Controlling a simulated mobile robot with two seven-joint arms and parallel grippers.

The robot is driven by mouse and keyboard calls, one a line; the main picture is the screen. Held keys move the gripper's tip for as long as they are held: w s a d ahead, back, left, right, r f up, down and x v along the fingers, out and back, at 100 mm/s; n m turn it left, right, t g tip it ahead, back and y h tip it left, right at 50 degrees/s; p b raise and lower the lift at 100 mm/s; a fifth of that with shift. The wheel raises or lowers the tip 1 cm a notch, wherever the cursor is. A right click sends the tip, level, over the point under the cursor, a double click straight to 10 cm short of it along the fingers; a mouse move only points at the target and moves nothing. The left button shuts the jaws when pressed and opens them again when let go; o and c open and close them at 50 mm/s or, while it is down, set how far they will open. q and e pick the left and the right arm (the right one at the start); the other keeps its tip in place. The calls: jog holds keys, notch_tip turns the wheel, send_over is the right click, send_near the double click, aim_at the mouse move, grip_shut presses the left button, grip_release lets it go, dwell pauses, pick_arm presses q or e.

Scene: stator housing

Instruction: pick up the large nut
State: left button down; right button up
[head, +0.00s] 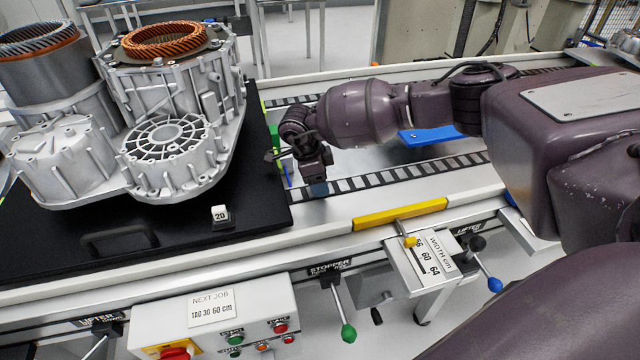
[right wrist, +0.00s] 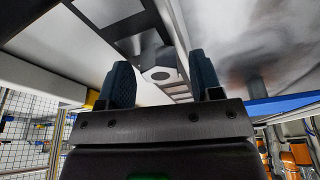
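My right gripper (head: 318,186) points down over the conveyor, just right of the black pallet (head: 255,212). In the right wrist view its two dark blue fingers stand apart, so the gripper (right wrist: 161,70) is open. A pale grey six-sided nut (right wrist: 160,75) with a dark hole shows between the fingers, with a gap on both sides. I cannot tell how far beyond the fingertips it lies. I cannot make out the nut in the head view, where the gripper and arm cover part of the conveyor. My left gripper is not in view.
The silver stator housing (head: 170,150) with copper windings stands on the pallet at the left. A tag marked 20 (head: 220,214) is on the pallet. A yellow bar (head: 400,214) lies along the conveyor's front edge, and a blue piece (head: 425,134) is behind the right arm.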

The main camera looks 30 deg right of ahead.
jog(key=c, duration=0.9)
jog(key=shift+r, duration=0.1)
